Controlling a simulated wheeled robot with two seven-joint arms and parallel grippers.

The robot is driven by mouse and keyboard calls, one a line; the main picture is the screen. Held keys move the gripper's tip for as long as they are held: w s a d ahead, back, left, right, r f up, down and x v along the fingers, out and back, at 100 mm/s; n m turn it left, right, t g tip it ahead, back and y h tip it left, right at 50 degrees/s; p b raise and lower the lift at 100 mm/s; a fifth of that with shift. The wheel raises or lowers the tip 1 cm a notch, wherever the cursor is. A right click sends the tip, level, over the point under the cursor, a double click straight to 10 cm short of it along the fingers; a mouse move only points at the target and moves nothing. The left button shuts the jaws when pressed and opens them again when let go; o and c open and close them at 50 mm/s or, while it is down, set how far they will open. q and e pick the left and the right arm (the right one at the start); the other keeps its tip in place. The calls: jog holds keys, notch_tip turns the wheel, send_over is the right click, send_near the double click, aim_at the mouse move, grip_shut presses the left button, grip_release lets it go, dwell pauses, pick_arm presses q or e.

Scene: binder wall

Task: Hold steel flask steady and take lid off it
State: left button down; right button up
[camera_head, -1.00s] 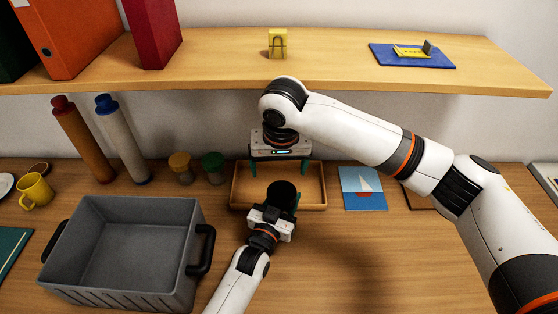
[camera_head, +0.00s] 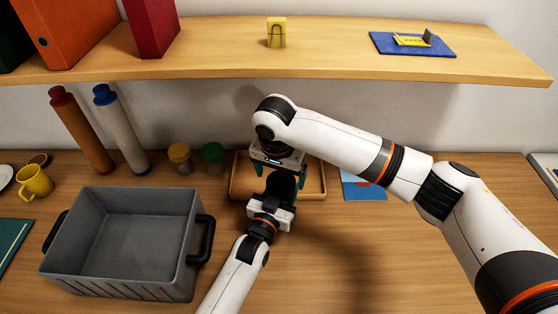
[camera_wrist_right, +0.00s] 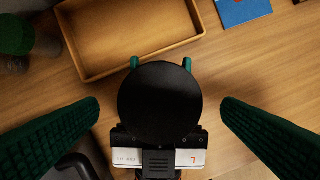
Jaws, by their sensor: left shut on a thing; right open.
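The steel flask's black lid (camera_head: 281,184) shows as a dark disc in the head view, in front of the wooden tray. From above in the right wrist view, the lid (camera_wrist_right: 160,103) hides the flask body. My left gripper (camera_head: 280,200) is shut on the flask, its teal fingertips showing just past the lid's far side. My right gripper (camera_head: 280,171) is open above the lid. In the right wrist view its two green fingers stand apart, one on each side of the lid, not touching it.
The wooden tray (camera_head: 318,181) lies behind the flask. A grey crate (camera_head: 70,250) with black handles stands at the left. The shelf (camera_head: 200,62) overhangs behind. The front right table is clear.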

jog(key=shift+w+f, duration=0.15)
jog(key=shift+f, duration=0.95)
jog(key=c, duration=1.1)
jog(key=n, duration=0.6)
jog(key=shift+d+y, duration=0.15)
jog(key=shift+y, duration=0.25)
jog(key=shift+c, duration=0.2)
jog(key=n, duration=0.4)
jog(key=shift+r+y, duration=0.1)
jog(key=shift+y, duration=0.2)
jog(key=o, duration=1.1)
